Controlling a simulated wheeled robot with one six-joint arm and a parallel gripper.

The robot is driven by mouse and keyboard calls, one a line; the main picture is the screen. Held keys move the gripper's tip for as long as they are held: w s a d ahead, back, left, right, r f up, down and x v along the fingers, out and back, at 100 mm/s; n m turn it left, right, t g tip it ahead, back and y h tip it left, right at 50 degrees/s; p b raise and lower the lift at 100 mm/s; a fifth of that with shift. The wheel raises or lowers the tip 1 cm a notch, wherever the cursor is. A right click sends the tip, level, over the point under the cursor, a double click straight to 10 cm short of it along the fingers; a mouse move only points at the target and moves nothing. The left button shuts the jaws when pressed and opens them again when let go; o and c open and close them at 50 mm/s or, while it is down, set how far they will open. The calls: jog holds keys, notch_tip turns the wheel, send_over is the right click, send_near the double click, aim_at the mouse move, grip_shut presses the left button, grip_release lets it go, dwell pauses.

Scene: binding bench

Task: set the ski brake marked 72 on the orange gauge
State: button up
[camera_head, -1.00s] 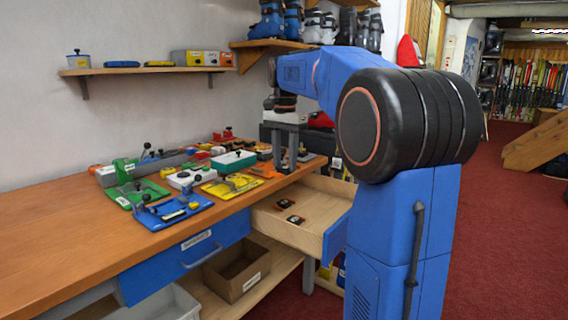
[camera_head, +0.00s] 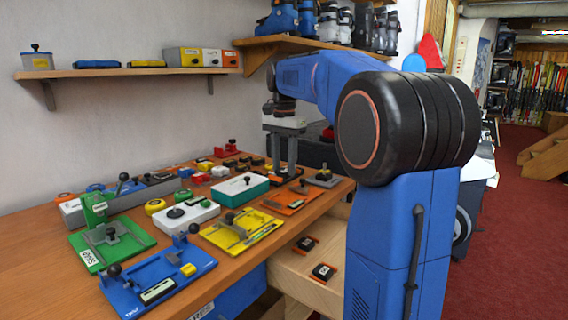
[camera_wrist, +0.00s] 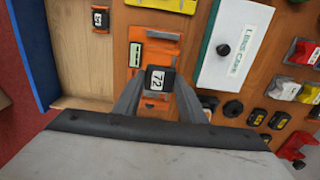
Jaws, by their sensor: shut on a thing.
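The ski brake marked 72 (camera_wrist: 159,80) is a small dark block with a white label, and it sits between the fingertips of my gripper (camera_wrist: 157,84). The gripper is shut on it. In the wrist view the orange gauge (camera_wrist: 168,48) is an orange plate with a pale strip and a dark part; the brake overlaps its lower end in the picture. I cannot tell whether they touch. In the head view the orange gauge (camera_head: 297,207) lies near the bench's front edge, and my gripper (camera_head: 281,172) points down just behind it. The held brake is not clear there.
Yellow (camera_head: 240,232), blue (camera_head: 158,283) and green (camera_head: 107,243) gauges lie left along the bench. An open drawer (camera_head: 284,268) below holds two small dark blocks (camera_head: 306,244).

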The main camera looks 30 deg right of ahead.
jog(key=shift+f, duration=2.95)
jog(key=shift+a+f, duration=0.1)
jog(key=shift+f, duration=0.55)
jog(key=o, duration=1)
jog(key=shift+c, duration=1.3)
jog(key=shift+r, duration=3.75)
jog(key=shift+r, duration=0.1)
